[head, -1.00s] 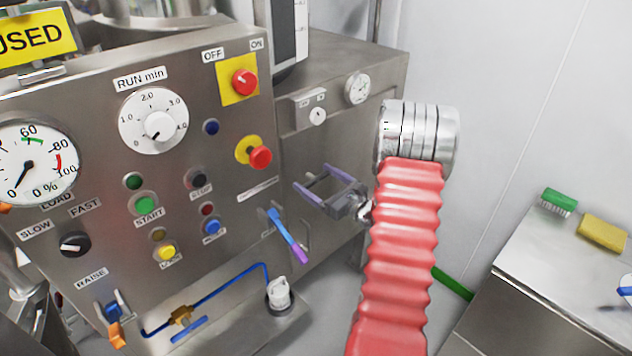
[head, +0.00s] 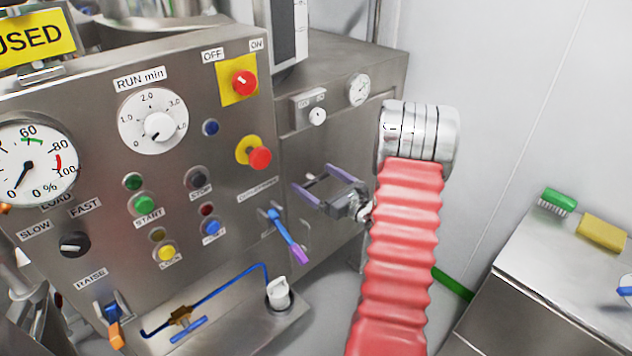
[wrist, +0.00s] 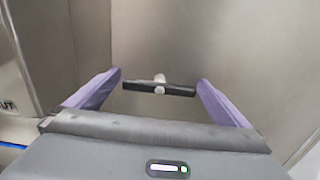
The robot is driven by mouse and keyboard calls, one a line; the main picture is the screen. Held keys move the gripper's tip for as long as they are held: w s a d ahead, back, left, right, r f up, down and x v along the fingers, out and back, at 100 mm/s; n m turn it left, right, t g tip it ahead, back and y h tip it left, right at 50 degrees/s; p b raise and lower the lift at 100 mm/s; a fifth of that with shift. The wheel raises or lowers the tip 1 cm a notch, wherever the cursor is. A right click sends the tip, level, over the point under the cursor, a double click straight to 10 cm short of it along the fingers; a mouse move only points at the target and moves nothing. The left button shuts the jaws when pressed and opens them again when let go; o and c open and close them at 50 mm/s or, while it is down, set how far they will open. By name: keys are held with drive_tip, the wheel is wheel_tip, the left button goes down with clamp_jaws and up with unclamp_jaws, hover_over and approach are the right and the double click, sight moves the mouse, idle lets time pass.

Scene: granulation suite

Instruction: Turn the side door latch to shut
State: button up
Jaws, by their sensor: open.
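The side door latch (wrist: 138,86) shows in the wrist view as a black bar on a pale round hub. It lies roughly level across a plain steel face. My gripper (wrist: 160,80) is open, with one purple finger on each side of the bar's ends. The fingers look apart from the bar, though the depth gap is hard to judge. In the head view my gripper (head: 314,179) is beside the machine's steel side, right of the control panel.
The control panel (head: 105,230) carries knobs, buttons and a blue lever (head: 283,230) with a purple tip, just below left of my gripper. A dial gauge (head: 359,90) is above. A steel table (head: 540,270) with a green brush (head: 558,199) and yellow sponge (head: 601,232) stands right.

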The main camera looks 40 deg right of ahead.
drive_tip(key=s, duration=1.3)
drive_tip(key=shift+s+d, duration=0.2)
drive_tip(key=shift+s, duration=0.1)
drive_tip(key=shift+f, duration=0.1)
